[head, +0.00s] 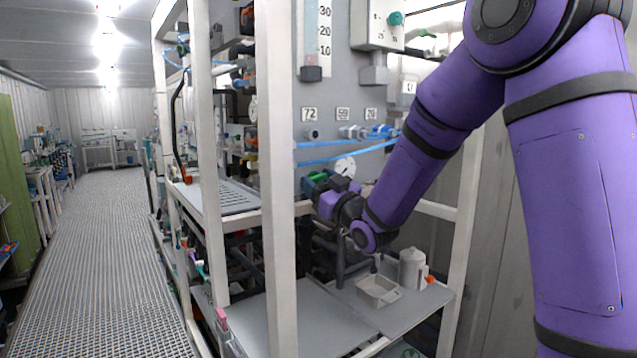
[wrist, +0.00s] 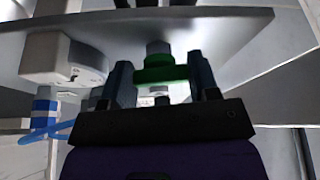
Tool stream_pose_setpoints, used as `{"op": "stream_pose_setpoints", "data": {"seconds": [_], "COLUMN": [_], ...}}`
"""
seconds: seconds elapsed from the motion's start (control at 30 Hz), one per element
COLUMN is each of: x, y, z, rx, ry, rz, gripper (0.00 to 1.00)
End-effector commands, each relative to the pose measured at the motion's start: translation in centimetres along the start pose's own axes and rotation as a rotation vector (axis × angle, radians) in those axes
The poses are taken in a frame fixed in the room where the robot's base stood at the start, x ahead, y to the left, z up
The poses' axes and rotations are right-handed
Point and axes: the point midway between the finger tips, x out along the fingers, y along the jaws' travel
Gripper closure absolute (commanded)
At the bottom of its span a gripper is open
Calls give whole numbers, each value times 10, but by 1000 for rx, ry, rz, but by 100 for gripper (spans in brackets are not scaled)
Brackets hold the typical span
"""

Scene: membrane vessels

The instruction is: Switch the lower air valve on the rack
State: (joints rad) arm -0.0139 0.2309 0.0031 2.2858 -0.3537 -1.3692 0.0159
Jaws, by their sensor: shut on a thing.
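In the wrist view the lower air valve's green handle (wrist: 162,70) sits between the two dark fingers of my gripper (wrist: 160,85). My gripper is shut on it, with a finger at each side. A grey round stem (wrist: 158,47) shows just beyond the handle, against the grey panel (wrist: 225,32). In the head view my gripper (head: 322,190) reaches to the rack's panel, below the blue tubes. A bit of green (head: 318,176) shows at its tip; the rest of the valve is hidden behind my gripper.
A white round gauge (head: 345,167) is close above my gripper; blue tubes (head: 345,152) run above it. A white rack post (head: 277,180) stands just left. The grated aisle (head: 100,260) is clear.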

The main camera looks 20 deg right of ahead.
Motion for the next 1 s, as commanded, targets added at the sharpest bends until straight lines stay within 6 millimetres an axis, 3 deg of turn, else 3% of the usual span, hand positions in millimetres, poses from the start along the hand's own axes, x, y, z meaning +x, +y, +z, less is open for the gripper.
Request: {"op": "stream_pose_setpoints", "data": {"seconds": [1.0], "x": [1], "y": [4], "z": [-2], "rx": [-869], "ry": [1], "rz": [-360], "gripper": [68]}}
